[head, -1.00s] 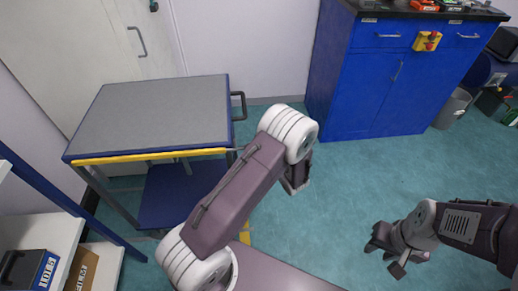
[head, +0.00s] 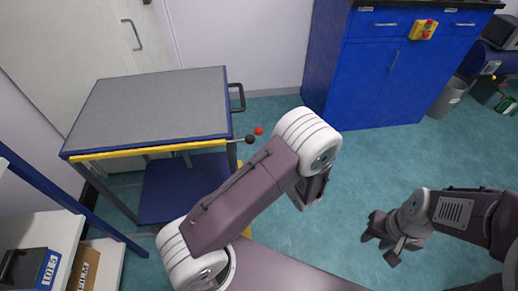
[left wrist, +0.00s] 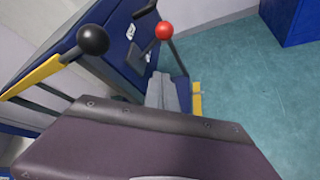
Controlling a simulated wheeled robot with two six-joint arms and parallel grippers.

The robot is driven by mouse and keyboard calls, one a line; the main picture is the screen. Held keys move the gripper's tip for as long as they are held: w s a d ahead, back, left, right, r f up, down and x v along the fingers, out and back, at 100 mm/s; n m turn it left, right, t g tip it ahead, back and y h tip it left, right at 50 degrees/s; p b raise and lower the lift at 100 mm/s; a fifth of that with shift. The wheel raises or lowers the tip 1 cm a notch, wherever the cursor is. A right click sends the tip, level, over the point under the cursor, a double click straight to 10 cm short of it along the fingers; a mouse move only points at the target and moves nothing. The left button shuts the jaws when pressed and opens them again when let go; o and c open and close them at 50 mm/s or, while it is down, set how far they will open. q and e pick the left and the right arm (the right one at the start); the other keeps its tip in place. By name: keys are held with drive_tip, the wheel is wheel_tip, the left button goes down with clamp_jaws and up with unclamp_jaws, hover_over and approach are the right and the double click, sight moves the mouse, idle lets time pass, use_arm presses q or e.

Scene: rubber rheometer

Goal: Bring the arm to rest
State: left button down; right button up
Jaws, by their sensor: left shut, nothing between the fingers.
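My left arm (head: 240,200) comes up from the bottom middle in the head view and bends over at a white joint. Its gripper is hidden there behind the arm. In the left wrist view my left gripper (left wrist: 167,95) shows as two grey fingers side by side, shut and empty, beyond the mauve wrist housing. My right gripper (head: 380,240) hangs low over the floor at the right of the head view, its fingers apart and nothing between them.
A grey-topped cart (head: 150,108) stands at the left. A black knob (head: 250,139) and red knob (head: 259,131) are by its right side. A blue cabinet (head: 375,80) stands at the back, a shelf (head: 55,225) at lower left. The floor (head: 365,165) between is clear.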

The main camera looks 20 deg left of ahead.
use_arm(q)
drive_tip(key=shift+s+d+r, duration=0.35)
drive_tip(key=shift+s, duration=0.25)
drive_tip(key=s+a+n+g+h, duration=0.2)
drive_tip(key=s+n+g, duration=0.3)
drive_tip(key=s+n, duration=0.4)
drive_tip(key=s+a+n+g+h, duration=0.25)
drive_tip(key=s+n+g, duration=0.35)
drive_tip(key=n, duration=0.5)
drive_tip(key=d+r+n+t+h, duration=0.4)
drive_tip(key=d+n+h, duration=0.2)
drive_tip(key=n, duration=0.9)
wheel_tip(320, 180, up, 16)
drive_tip(key=p, duration=1.6)
